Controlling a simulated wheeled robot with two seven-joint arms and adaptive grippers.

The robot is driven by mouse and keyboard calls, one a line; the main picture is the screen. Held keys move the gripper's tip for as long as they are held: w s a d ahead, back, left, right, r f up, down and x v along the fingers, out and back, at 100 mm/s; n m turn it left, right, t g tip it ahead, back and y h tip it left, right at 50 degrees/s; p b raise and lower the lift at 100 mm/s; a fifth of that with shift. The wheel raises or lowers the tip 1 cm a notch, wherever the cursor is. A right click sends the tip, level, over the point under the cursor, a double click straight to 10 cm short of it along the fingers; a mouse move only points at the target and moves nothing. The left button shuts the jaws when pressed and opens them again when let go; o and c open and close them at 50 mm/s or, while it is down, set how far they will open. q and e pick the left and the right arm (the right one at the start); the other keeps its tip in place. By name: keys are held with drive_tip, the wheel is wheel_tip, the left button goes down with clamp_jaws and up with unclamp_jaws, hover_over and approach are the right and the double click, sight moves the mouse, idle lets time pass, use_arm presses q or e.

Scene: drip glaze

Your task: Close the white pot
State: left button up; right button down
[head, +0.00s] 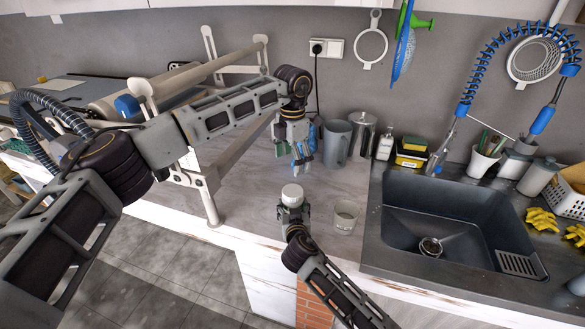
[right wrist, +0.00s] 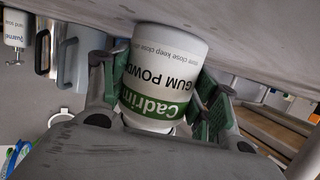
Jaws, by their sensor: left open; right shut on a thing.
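A white pot (right wrist: 165,75) with a green band and the words "GUM POWDER" is between the fingers of my right gripper (right wrist: 160,105), which is shut on it. The right wrist picture is upside down, with the counter along its top. In the head view the pot's round white top (head: 292,191) shows above my right gripper (head: 292,212); I cannot tell whether this is a separate lid. An open, pale cup-like container (head: 345,216) stands just right of it. My left gripper (head: 302,165) is open and empty, pointing down farther back over the counter.
A grey jug (head: 337,144) and a metal canister (head: 363,135) stand behind, close to my left gripper. A dark sink (head: 450,204) lies to the right. A roller frame (head: 208,185) stands to the left. Bare counter (head: 250,205) lies left of the pot.

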idle(0.3)
drive_tip(key=shift+c, duration=1.6)
unclamp_jaws()
drive_tip(key=shift+s, duration=0.15)
drive_tip(key=shift+v, duration=5.85)
drive_tip(key=shift+s, duration=0.1)
